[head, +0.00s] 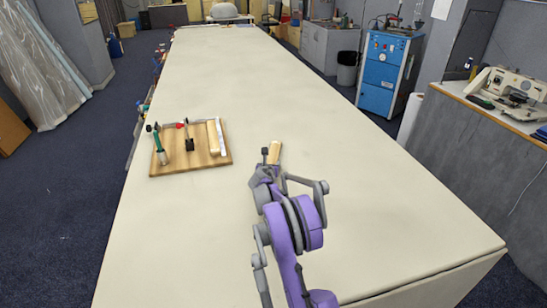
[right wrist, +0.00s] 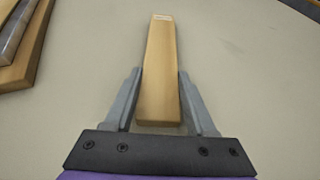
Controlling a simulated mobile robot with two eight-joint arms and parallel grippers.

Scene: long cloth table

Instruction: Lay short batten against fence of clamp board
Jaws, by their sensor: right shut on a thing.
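The short batten (head: 275,150) is a pale wooden bar. My right gripper (head: 268,165) is shut on it, with the bar pointing away from the gripper. In the right wrist view the batten (right wrist: 160,60) runs between the two grey fingers. I cannot tell whether it touches the table or is just above it. The clamp board (head: 190,168) is a wooden board lying left of my right gripper. Near its right edge are a white strip (head: 221,137), which looks like the fence, and a pale wooden bar (head: 213,138) beside it. My left gripper is not in view.
A green-handled clamp (head: 159,148) and a black clamp (head: 189,143) with a red part stand on the board. The board's edge (right wrist: 28,55) shows at upper left in the right wrist view. The cloth table (head: 300,105) is clear between batten and board and beyond.

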